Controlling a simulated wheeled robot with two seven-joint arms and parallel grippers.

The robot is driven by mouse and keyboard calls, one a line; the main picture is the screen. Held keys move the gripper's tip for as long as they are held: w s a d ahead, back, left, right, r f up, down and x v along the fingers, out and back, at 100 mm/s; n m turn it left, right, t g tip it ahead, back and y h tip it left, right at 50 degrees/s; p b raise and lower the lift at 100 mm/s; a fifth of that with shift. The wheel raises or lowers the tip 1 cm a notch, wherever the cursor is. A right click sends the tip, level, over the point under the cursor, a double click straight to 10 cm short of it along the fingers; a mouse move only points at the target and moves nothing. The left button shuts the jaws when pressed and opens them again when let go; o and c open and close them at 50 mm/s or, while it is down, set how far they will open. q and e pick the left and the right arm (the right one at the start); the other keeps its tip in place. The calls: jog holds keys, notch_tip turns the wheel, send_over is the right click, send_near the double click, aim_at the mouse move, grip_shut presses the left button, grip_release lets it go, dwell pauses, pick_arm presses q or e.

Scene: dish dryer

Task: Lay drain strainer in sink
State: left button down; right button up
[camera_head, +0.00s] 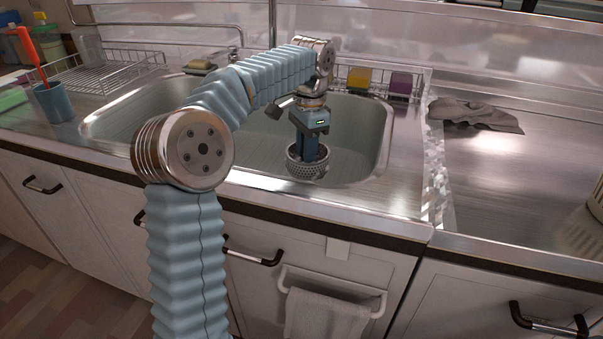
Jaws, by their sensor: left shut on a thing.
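The drain strainer (307,170), a round metal basket with holes, is in the right part of the sink (371,122). My left gripper (311,152) points straight down and is shut on the strainer, its fingers inside the basket's rim. The strainer looks upright and close to the basin floor; I cannot tell whether it touches the floor. The drain opening is not visible. My left arm crosses in front of the left part of the basin and hides some of it. My right gripper is not in view.
A wire dish rack (108,72) and a blue cup (54,102) with a red-handled brush stand left of the sink. Yellow and purple sponges (401,83) sit in a rack behind it. A grey cloth (474,114) lies on the right counter, otherwise mostly clear.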

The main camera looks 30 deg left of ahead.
pick_arm(q)
notch_tip(320, 180, down, 7)
jog(key=shift+r+b, duration=0.2)
jog(key=shift+b, duration=0.3)
jog(key=shift+f, duration=0.2)
jog(key=c, duration=1)
grip_release()
jog(key=shift+o, duration=0.2)
jog(key=r+p, duration=0.1)
jog(key=r, duration=0.5)
jog(key=r+p, duration=0.2)
jog(key=r, duration=0.4)
jog(key=shift+w+d+r, duration=0.15)
jog(key=shift+w+r, duration=0.05)
